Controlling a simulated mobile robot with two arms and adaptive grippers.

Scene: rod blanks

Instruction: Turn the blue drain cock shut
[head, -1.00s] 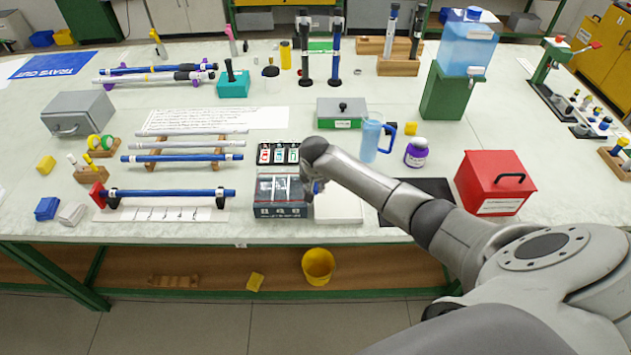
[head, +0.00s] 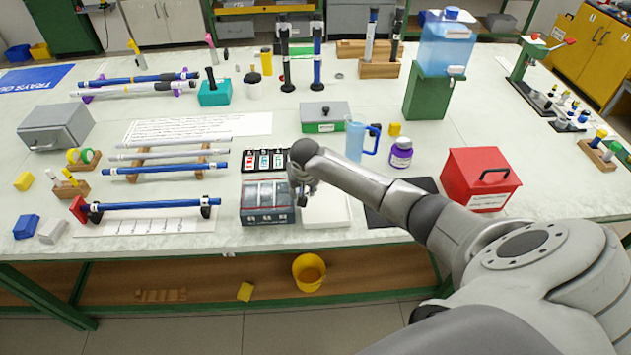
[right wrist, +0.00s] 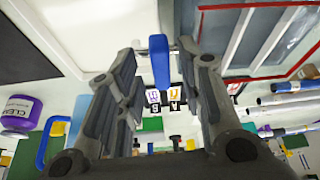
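The blue drain cock (right wrist: 158,62) shows in the right wrist view as a flat blue lever beside the right-hand wall of the grey, clear-topped tank (head: 266,215). My right gripper (right wrist: 158,58) is open, with one finger on each side of the lever. A gap seems to show on both sides, so I see no clear contact. In the head view my right gripper (head: 303,190) is at the tank's right side and hides the cock. My left gripper is not in view.
A white tray (head: 326,212) lies right of the tank, with a black mat (head: 385,214) beyond it. Behind the tank is a black tray of labelled slots (head: 265,160). A blue jug (head: 355,142), purple-labelled jar (head: 401,153) and red box (head: 479,180) stand farther right.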

